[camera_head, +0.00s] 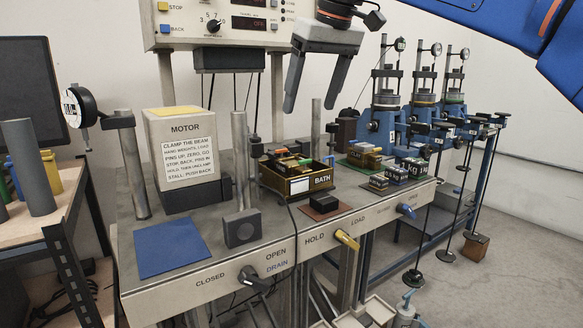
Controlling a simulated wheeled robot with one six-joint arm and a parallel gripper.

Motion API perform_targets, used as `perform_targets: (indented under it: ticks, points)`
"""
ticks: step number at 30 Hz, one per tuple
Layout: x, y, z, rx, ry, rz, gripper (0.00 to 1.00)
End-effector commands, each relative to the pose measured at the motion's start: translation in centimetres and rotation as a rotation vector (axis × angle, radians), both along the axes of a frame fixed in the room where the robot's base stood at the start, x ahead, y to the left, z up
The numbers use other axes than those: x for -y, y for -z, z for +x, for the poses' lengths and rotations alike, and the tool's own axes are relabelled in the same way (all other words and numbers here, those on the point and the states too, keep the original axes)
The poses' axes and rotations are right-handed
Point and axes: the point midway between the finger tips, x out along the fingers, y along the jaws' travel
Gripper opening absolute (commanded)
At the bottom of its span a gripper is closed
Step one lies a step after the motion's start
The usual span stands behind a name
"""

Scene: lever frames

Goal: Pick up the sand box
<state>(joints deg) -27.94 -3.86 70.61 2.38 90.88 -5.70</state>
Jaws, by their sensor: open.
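No label reading "sand" is legible, so I cannot tell for sure which box is the sand box. A small dark box (324,203) sits on a reddish-brown mat at the bench's front, right of the bath. A box whose label seems to read CLAY (364,149) stands on a green mat farther back.
A motor block (180,143) and metal posts (135,165) stand on the left. A bare blue mat (170,247) lies at front left. Several small weights (396,173) sit at right. Levers (347,240) line the front panel. Blue loading frames (385,125) stand behind right.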

Motion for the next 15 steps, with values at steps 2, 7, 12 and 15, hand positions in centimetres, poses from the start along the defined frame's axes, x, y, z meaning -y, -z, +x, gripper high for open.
perform_targets:
  ticks: [2,7,12,15]
  points:
    - [-0.2,1.2,0.3,-0.002,0.0,-0.002,0.75]
    - [-0.8,4.0,1.3,-0.002,0.001,-0.001,0.75]
    - [-1.5,6.8,2.3,-0.001,0.001,-0.002,0.75]
    - [-1.8,8.3,2.8,-0.001,0.001,-0.002,0.75]
